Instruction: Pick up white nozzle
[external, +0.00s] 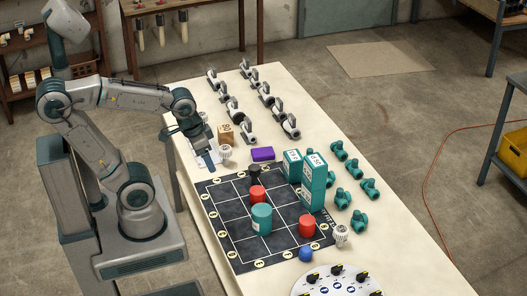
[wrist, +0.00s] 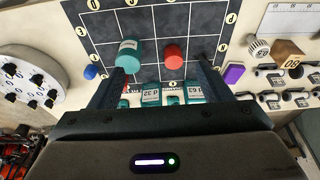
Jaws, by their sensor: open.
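One white ribbed nozzle (external: 226,153) stands on the table just beyond the board's far edge, beside a wooden block. It also shows in the wrist view (wrist: 258,48) at the upper right, outside the jaws. A second white ribbed piece (external: 341,235) stands off the board's right corner. My gripper (external: 203,150) hangs over the far left part of the table, a little left of the first nozzle. In the wrist view my gripper (wrist: 160,72) has its two fingers wide apart, with nothing held between them.
The wooden block (external: 226,134) is close behind the nozzle, and a purple block (external: 262,154) lies to its right. The dark grid board (external: 228,218) carries red and teal cylinders. Tall teal boxes (external: 313,180), teal fittings (external: 356,168) and grey-white valves (external: 247,132) occupy the table.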

